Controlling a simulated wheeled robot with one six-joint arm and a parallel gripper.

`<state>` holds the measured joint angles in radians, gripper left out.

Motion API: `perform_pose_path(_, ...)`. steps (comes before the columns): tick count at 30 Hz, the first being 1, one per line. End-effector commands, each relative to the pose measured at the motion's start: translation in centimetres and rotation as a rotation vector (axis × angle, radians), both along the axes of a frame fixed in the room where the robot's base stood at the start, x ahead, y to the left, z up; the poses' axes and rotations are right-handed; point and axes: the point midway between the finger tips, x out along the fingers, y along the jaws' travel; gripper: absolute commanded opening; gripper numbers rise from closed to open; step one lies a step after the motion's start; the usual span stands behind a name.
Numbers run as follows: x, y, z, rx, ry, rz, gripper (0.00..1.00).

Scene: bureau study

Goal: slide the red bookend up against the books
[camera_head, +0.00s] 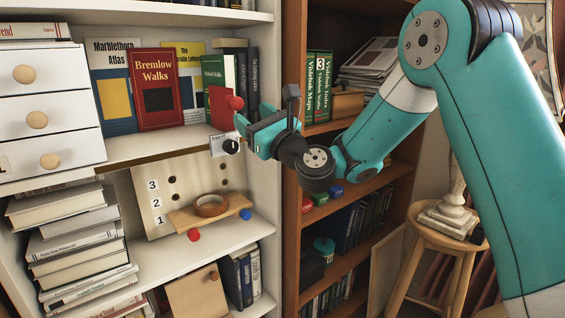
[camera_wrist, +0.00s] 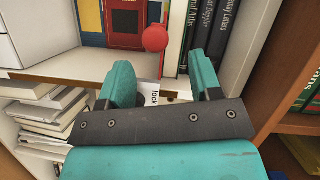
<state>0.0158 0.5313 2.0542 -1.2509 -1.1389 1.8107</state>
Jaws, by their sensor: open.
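The red bookend (camera_head: 219,108) stands on the upper white shelf, its round red knob (camera_head: 235,102) facing out. The knob also shows in the wrist view (camera_wrist: 155,38). Just right of the bookend stand a green book (camera_head: 229,72) and dark upright books (camera_wrist: 208,38). I cannot tell whether the bookend touches them. My gripper (camera_head: 240,121) is in front of the shelf edge, just below and right of the knob. In the wrist view my gripper (camera_wrist: 161,82) is open and empty, its fingers apart below the knob.
Face-out books, including the red Bremlow Walks (camera_head: 157,88), stand left of the bookend. A white tag (camera_head: 220,145) and a dark knob (camera_head: 231,147) are at the shelf's front edge. The white side panel (camera_head: 268,70) bounds the shelf at right. Bare shelf (camera_head: 150,144) lies in front.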

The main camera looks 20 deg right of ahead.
Motion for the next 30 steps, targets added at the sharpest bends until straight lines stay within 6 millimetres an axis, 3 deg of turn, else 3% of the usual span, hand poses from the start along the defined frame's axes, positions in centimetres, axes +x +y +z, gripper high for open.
perform_pose_path(1, -1.0, -0.5, -1.4, 0.000, -0.001, -0.003, 0.58)
perform_pose_path(12, -7.0, -3.3, -3.6, -0.002, -0.002, -0.004, 0.58)
perform_pose_path(19, -8.4, -3.9, -3.8, -0.003, 0.001, -0.003, 0.58)
perform_pose_path(30, -8.5, -3.9, -3.7, -0.001, 0.001, -0.001, 0.58)
